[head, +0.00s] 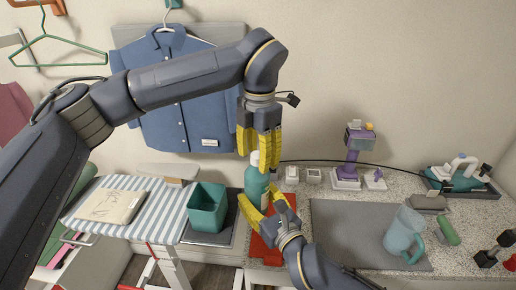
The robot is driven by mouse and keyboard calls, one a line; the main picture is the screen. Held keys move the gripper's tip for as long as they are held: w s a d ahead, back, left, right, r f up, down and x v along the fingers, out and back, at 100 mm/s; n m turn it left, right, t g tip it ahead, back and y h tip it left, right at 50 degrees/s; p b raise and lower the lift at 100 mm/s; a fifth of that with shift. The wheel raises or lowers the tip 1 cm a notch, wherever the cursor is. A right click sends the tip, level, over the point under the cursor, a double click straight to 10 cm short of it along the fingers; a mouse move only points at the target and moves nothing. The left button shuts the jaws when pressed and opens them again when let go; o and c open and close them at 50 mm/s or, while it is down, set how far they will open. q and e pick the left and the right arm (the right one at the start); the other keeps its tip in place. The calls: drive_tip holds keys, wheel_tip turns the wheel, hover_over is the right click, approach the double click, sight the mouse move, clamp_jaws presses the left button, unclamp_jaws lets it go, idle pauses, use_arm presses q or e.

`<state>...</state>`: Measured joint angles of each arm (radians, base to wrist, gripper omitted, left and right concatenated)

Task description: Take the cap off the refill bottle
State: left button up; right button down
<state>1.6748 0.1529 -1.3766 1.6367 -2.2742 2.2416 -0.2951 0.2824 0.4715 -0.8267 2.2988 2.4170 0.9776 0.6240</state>
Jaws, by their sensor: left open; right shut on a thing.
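The refill bottle (256,187) is teal and stands upright on a red mat (262,251) at the middle of the counter. A pale cap (255,158) shows at its top. My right gripper (255,208) has yellow fingers and is shut on the lower part of the bottle, reaching in from the front right. My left gripper (259,148) points straight down from above. Its yellow fingers are open and spread on both sides of the bottle's top. I cannot tell whether they touch the cap.
A teal bin (207,207) stands left of the bottle. A striped ironing board (146,195) is farther left. To the right are a grey mat (345,232), a translucent blue pitcher (402,232) and a purple stand (352,155).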

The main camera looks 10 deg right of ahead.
use_arm(q)
drive_tip(key=shift+f, duration=0.1)
drive_tip(key=shift+c, duration=0.6)
clamp_jaws()
idle(0.5)
idle(0.6)
drive_tip(key=shift+r, duration=0.5)
drive_tip(key=shift+r, duration=0.35)
drive_tip(key=shift+r, duration=0.25)
